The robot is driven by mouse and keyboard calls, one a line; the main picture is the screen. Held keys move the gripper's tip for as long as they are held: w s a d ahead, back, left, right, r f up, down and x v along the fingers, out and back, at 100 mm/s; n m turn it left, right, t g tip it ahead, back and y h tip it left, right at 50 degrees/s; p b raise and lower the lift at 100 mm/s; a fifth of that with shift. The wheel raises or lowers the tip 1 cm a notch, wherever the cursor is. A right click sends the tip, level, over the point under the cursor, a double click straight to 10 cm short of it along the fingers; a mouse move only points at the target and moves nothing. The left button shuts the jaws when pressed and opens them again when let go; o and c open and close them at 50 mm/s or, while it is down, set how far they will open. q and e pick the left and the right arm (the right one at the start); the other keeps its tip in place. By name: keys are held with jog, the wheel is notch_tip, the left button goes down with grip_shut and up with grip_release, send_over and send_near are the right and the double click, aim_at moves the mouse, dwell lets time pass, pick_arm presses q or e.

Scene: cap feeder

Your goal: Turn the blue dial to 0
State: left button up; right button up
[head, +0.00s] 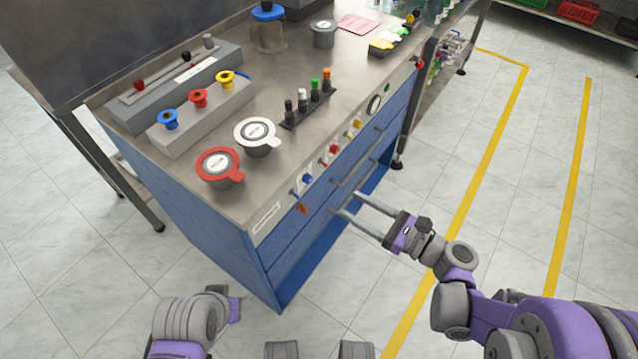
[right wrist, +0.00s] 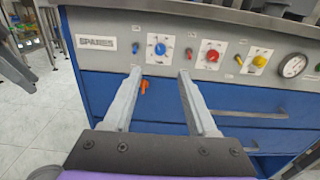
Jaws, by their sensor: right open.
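The blue dial (right wrist: 160,48) sits on a white square plate on the front panel of the blue cabinet in the right wrist view; it looks small in the head view (head: 307,178). The plate's marks are too small to read, so I cannot tell its setting. My right gripper (head: 346,203) is open and empty in front of the cabinet. In the right wrist view its fingers (right wrist: 160,72) point towards the panel, one either side of the dial's line and below it. They appear apart from the dial. My left arm shows at the lower left, but no left fingers show.
A red dial (right wrist: 211,56) and a yellow dial (right wrist: 258,62) are right of the blue one, then a round gauge (right wrist: 292,66). An orange part (right wrist: 145,86) juts out below. Drawer handles (head: 357,160) project from the front. Red-rimmed and white-rimmed pots stand on top.

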aim_at(311, 181)
jog(key=x, duration=0.5)
jog(key=b+x, duration=0.1)
jog(key=x, duration=0.5)
jog(key=shift+r, duration=0.2)
grip_shut()
